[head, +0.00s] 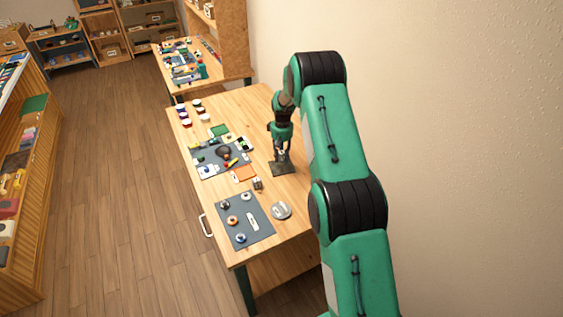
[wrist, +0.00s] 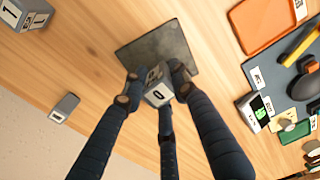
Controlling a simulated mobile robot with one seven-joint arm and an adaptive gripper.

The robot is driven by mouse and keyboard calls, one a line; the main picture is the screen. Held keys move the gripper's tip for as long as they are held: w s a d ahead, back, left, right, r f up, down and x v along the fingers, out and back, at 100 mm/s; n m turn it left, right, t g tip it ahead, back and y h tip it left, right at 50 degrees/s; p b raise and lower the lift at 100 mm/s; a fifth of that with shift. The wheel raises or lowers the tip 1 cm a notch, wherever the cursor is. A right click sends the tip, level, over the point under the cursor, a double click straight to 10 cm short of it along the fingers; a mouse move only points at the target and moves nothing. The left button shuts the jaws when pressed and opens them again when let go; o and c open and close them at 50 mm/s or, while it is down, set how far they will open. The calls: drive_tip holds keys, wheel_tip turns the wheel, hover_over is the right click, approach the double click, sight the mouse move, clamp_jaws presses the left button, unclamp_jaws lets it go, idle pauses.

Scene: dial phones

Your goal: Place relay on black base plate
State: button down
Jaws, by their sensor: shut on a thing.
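My gripper (wrist: 153,88) has its dark fingers closed around a small grey block, taken as the relay (wrist: 157,95), with a white face marked 0. The black base plate (wrist: 137,53) is a dark square lying on the wooden table just beyond the fingertips, and the block overlaps its near edge in the wrist view. I cannot tell whether the block touches the plate. In the head view my gripper (head: 281,153) points down over the base plate (head: 284,168); the block is too small to make out there.
A grey block marked 1 (wrist: 30,14) and a smaller grey block (wrist: 64,107) lie left of the plate in the wrist view. An orange tray (wrist: 262,24) and a grey mat with parts lie right.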

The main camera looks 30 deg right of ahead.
sight(282, 161)
drive_tip(key=shift+f, duration=1.75)
drive_tip(key=shift+f, duration=0.1)
drive_tip(key=c, duration=1.4)
unclamp_jaws()
drive_tip(key=shift+o, duration=0.2)
wheel_tip(282, 161, up, 12)
drive_tip(key=shift+f+p, duration=0.1)
drive_tip(key=shift+p, duration=0.25)
drive_tip(key=shift+r, duration=0.2)
